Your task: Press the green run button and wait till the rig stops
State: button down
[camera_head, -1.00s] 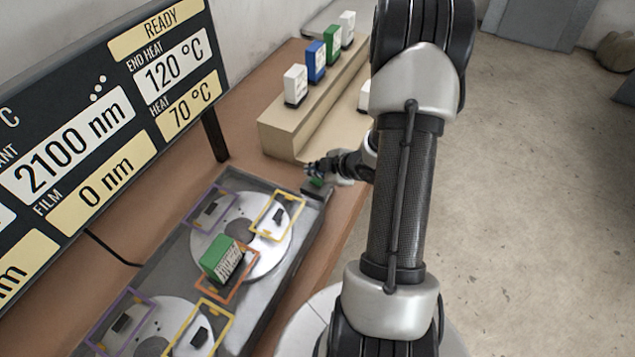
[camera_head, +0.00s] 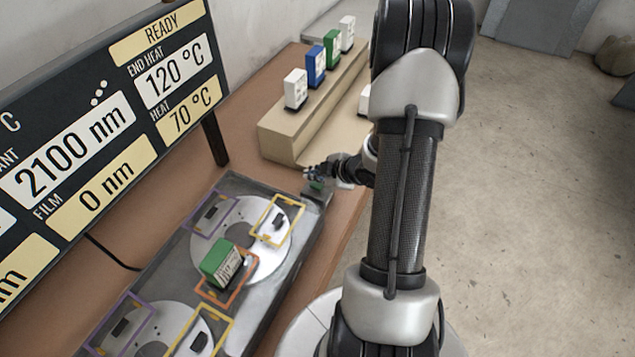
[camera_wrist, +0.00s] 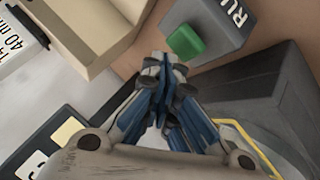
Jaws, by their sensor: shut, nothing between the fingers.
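The green run button (camera_wrist: 186,42) sits on a grey box marked "RU" (camera_wrist: 222,22) in the wrist view. In the head view the green button (camera_head: 317,185) shows small at the far right corner of the rig (camera_head: 312,238), partly hidden by my gripper (camera_head: 312,172). My gripper (camera_wrist: 166,75) is shut and empty, its tips just short of the button in the wrist view; I cannot tell whether they touch. The display (camera_head: 112,120) reads READY, end heat 120 °C, heat 70 °C, 2100 nm and film 0 nm.
A green block (camera_head: 221,262) stands on a round plate (camera_head: 262,252) with purple, yellow and orange frames. A second plate (camera_head: 188,325) is nearer. A stepped wooden stand (camera_head: 283,140) holds white, blue and green blocks behind the rig. Open floor lies to the right.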

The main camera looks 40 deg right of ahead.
aim_at(316, 185)
dwell(0.3)
jog(key=shift+f+b, duration=0.4)
jog(key=shift+f, duration=0.05)
jog(key=shift+f+b, duration=0.5)
jog(key=shift+f, duration=0.05)
dwell(0.6)
dwell(0.4)
jog(key=shift+r+p, duration=0.9)
jog(key=shift+r, duration=0.15)
notch_tip(316, 185, up, 5)
jog(key=p, duration=0.4)
dwell(0.4)
